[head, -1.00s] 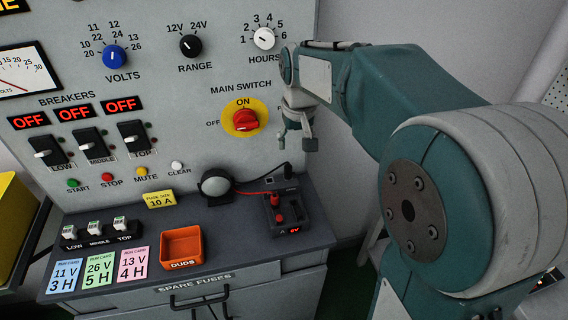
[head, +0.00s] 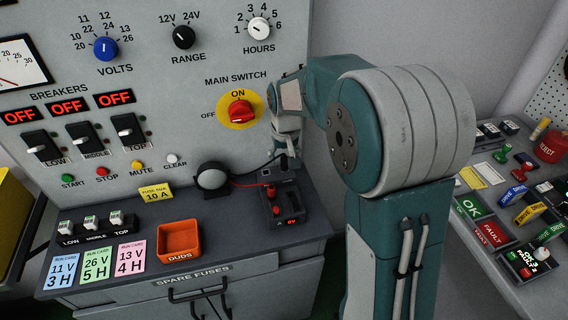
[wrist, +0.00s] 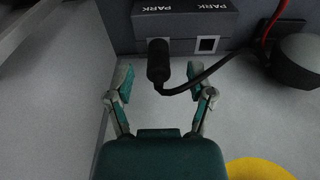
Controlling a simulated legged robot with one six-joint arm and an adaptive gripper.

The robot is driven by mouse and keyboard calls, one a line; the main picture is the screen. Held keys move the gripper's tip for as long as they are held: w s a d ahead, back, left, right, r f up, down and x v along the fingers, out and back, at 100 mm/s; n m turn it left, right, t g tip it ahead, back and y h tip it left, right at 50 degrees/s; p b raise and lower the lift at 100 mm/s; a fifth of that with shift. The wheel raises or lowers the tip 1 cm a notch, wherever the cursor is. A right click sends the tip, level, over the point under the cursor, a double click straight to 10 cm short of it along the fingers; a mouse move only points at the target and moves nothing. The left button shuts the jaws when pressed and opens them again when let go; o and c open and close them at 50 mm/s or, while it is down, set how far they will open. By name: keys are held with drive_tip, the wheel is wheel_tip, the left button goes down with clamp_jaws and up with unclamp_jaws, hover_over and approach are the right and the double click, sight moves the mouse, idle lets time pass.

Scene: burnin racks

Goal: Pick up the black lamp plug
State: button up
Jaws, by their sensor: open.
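The black lamp plug (wrist: 158,62) stands in the left of two sockets on a grey block marked PARK (wrist: 185,20) in the wrist view. Its black cable curves off to the right. My gripper (wrist: 160,80) is open, with one finger on each side of the plug and a gap on both sides. The plug is just beyond the fingertips and not gripped.
A round lamp (head: 212,178) stands left of the block, with red and black leads. Red posts (head: 274,195) rise from the block. An orange DUDS bin (head: 179,240) is farther left. The panel with the main switch (head: 239,112) stands close behind. A second bench (head: 500,215) is at right.

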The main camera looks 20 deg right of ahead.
drive_tip(key=shift+w+f, duration=0.1)
drive_tip(key=shift+f, duration=0.6)
clamp_jaws()
drive_tip(key=shift+r, duration=0.55)
wheel_tip(320, 180, up, 2)
drive_tip(key=shift+r, duration=0.25)
drive_tip(key=s+r, duration=0.9)
drive_tip(key=s, duration=0.5)
drive_tip(key=shift+r, duration=0.25)
drive_tip(key=shift+f, duration=0.1)
